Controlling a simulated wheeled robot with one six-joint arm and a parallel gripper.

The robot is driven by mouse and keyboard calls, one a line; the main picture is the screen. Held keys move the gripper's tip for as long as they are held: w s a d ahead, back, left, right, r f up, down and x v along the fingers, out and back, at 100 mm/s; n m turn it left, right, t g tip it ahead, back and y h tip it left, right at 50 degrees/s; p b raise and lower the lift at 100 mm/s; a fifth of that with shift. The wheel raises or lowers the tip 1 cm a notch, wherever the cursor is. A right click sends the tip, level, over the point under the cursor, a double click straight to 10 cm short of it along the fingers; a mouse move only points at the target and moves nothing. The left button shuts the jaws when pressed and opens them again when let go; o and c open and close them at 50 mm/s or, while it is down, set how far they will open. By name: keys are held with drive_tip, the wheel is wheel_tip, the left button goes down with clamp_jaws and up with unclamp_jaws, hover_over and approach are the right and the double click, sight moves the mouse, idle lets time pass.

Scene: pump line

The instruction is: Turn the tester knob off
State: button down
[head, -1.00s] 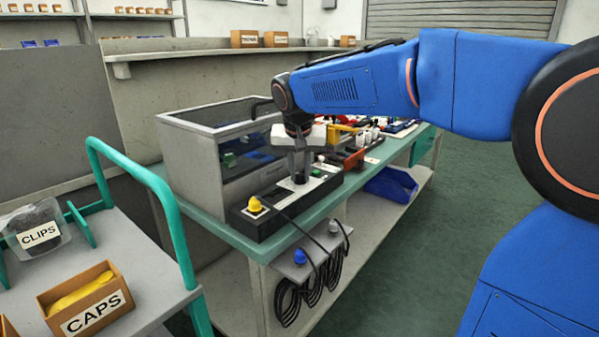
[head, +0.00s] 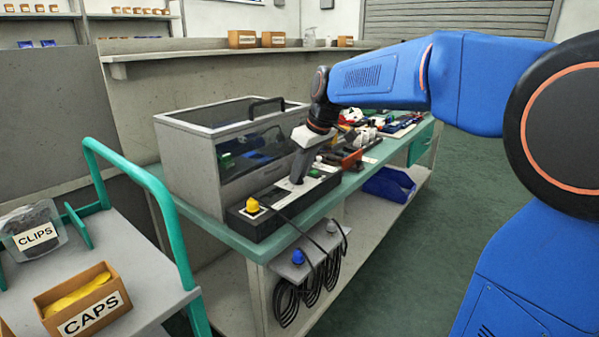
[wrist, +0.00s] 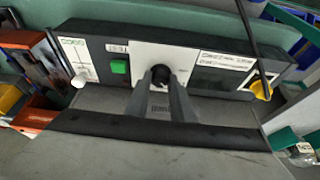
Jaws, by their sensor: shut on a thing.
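The tester (head: 268,222) is a low black box with a pale panel, on the front of the green bench. It fills the top of the wrist view (wrist: 97,32). Its black round knob (wrist: 159,76) sits on the white middle panel, right of a square green button (wrist: 119,67). My gripper (head: 296,180) reaches down to the tester, tilted with the wrist leaning right. In the wrist view my gripper (wrist: 160,82) is shut on the knob, one finger on each side. The fingers partly hide the knob, and I cannot read its pointer.
A clear-fronted grey case (head: 190,155) with a black handle stands right behind the tester. A yellow plug (head: 252,205) with a black cable is at the tester's near end. Coiled cables (head: 310,290) hang below. A cart (head: 150,285) stands at the left.

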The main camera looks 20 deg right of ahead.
drive_tip(key=n, duration=0.2)
drive_tip(key=n+g+y, duration=0.1)
drive_tip(key=n, duration=0.2)
drive_tip(key=shift+w+d+n+g, duration=0.2)
drive_tip(key=shift+n+g, duration=0.1)
drive_tip(key=shift+n+g+y, duration=0.4)
drive_tip(key=shift+n+g, duration=0.3)
drive_tip(key=shift+n, duration=1.1)
drive_tip(key=c, duration=1.5)
unclamp_jaws()
drive_tip(key=shift+c, duration=0.2)
drive_tip(key=shift+r, duration=0.1)
drive_tip(key=w+v, duration=0.1)
drive_tip(key=v, duration=1.6)
drive_tip(key=shift+s, duration=0.3)
drive_tip(key=shift+s+d, duration=0.1)
